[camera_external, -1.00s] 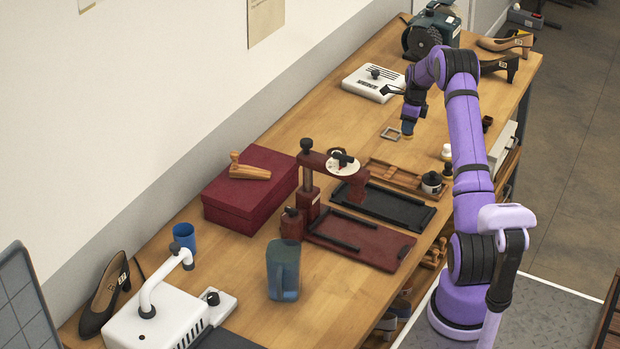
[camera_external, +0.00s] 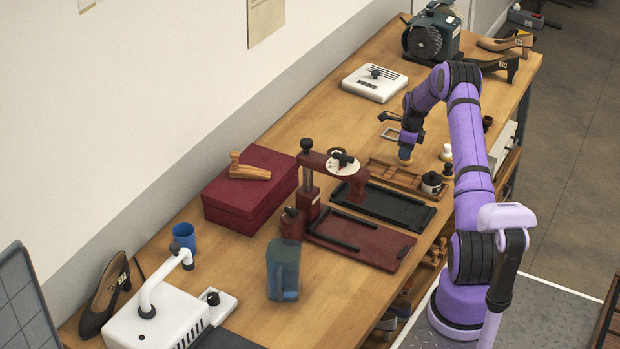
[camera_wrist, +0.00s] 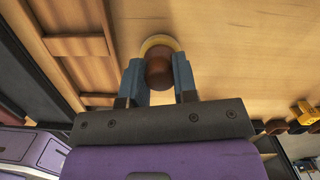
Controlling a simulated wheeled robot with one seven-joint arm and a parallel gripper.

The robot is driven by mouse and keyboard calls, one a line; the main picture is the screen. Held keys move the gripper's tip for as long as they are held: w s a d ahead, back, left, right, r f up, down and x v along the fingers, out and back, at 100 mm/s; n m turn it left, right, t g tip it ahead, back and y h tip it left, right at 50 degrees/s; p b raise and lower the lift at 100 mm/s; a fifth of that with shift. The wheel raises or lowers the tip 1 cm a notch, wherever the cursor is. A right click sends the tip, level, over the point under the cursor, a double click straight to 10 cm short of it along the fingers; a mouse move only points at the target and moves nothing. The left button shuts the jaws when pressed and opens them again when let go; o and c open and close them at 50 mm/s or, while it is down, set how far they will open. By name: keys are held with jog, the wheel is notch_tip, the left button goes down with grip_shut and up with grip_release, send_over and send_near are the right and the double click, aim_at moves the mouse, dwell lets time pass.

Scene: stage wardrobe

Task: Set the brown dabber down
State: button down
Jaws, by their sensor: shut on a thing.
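My gripper (camera_external: 405,148) is shut on the brown dabber (camera_wrist: 159,72), whose round brown handle sits between the blue fingers in the wrist view. Its pale yellow pad shows past the fingertips. In the external view the dabber's pad (camera_external: 405,161) points down at the workbench (camera_external: 330,285), just behind the wooden tray (camera_external: 380,175). I cannot tell whether the pad touches the bench top.
A dark jar (camera_external: 431,184) stands at the tray's right end. A white-topped dabber (camera_external: 446,153) is to the right of my gripper. A dark red press (camera_external: 335,163) stands at left. Bare wood lies around the pad.

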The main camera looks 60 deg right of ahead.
jog(key=shift+f, duration=0.1)
jog(key=c, duration=0.9)
grip_release()
